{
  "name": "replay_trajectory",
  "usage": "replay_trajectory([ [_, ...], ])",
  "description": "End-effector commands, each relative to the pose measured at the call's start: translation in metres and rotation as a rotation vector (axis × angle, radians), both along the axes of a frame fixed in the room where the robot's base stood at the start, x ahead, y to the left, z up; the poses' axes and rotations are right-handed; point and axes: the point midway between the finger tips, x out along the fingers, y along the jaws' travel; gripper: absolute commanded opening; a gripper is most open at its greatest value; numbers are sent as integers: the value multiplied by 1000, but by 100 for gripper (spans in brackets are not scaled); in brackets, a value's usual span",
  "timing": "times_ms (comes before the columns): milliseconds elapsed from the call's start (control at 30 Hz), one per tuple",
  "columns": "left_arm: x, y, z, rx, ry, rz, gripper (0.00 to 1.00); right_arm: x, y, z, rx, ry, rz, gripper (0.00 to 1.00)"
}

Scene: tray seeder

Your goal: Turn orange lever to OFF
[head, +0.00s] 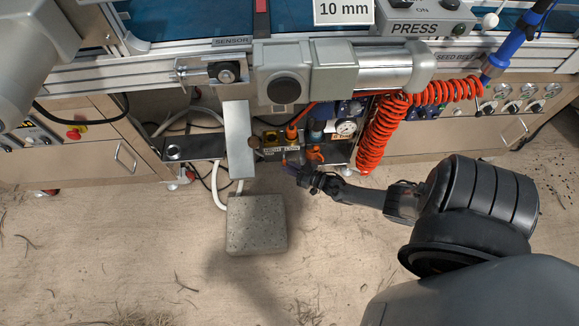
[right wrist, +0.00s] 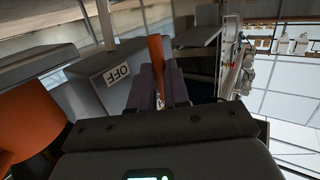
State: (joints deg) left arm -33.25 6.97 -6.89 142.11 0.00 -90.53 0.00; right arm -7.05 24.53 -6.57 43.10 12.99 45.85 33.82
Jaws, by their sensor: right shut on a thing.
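My right gripper (head: 298,170) reaches in from the right to the low cluster of valves and gauges under the machine. In the right wrist view, its two dark fingers (right wrist: 162,78) are shut on the orange lever (right wrist: 155,50), which stands up between them. A white OFF label (right wrist: 117,73) is on a grey box just left of the fingers. In the head view, orange parts (head: 315,154) show close to the gripper, but the lever's angle is unclear there. My left gripper is out of view.
A pressure gauge (head: 346,127) sits right of the valve cluster. A red coiled hose (head: 376,140) hangs near my right forearm. A grey block (head: 257,224) stands on the floor, and a metal upright (head: 238,140) is left of the valves. Open floor lies in front.

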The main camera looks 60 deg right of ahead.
Motion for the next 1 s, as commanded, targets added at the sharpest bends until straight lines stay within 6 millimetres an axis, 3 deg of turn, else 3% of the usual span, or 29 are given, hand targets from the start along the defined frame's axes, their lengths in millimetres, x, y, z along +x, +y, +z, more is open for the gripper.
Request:
replay_trajectory([
  [100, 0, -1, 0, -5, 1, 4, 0, -1, 0, -1, -3, 3, -2, 26],
  [467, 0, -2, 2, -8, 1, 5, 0, -5, 0, 0, -1, 3, -2, 26],
  [667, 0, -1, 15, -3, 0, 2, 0, -27, 1, 5, 0, 4, -2, 26],
  [1000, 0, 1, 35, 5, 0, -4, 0, -84, 3, 10, -1, 5, -2, 26],
])
